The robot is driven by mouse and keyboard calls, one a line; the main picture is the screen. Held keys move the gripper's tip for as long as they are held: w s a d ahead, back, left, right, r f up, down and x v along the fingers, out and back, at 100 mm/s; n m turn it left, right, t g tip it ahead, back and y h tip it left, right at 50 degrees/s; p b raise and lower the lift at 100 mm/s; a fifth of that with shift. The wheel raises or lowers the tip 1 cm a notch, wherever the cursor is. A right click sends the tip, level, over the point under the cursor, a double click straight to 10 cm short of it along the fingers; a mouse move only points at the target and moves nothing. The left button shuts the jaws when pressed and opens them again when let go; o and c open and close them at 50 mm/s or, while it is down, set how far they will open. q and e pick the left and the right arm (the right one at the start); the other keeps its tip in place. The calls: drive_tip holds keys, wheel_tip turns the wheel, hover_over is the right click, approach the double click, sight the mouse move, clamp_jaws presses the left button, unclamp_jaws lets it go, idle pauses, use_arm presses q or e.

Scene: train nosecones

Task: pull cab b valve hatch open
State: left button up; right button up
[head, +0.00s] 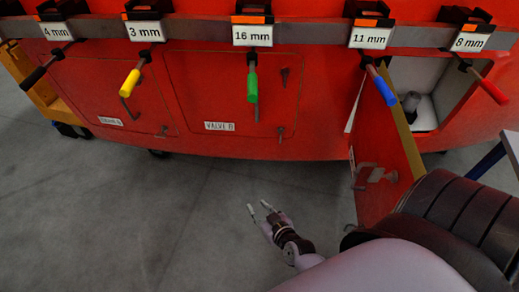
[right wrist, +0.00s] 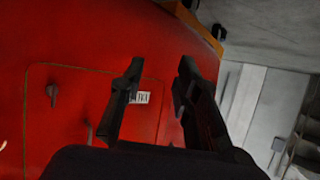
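The hatch labelled VALVE B (head: 190,95) is a red panel in the middle of the red nosecone, and it looks shut flush. Its white label (head: 219,126) is at the lower edge, with small latches on the right side. My right gripper (head: 258,208) is open and empty, in front of and below the nosecone, apart from it. In the right wrist view its fingers (right wrist: 158,90) are spread, with a red outlined panel and a partly covered white label (right wrist: 143,98) beyond them. I cannot tell which hatch that panel is. My left gripper is not in view.
A bar across the nosecone holds several tools with size tags, including a green-handled one (head: 252,85) hanging before the VALVE B hatch. Another red hatch door (head: 385,180) stands swung open at the right, beside a pale recess (head: 422,75). Grey floor (head: 130,220) lies clear at left.

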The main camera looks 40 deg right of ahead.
drive_tip(key=shift+s+a+f+g, duration=0.15)
drive_tip(key=shift+s+f, duration=0.05)
drive_tip(key=shift+f, duration=0.25)
drive_tip(key=shift+s+a+f+g, duration=0.15)
drive_tip(key=shift+s+f, duration=0.05)
drive_tip(key=shift+f, duration=0.25)
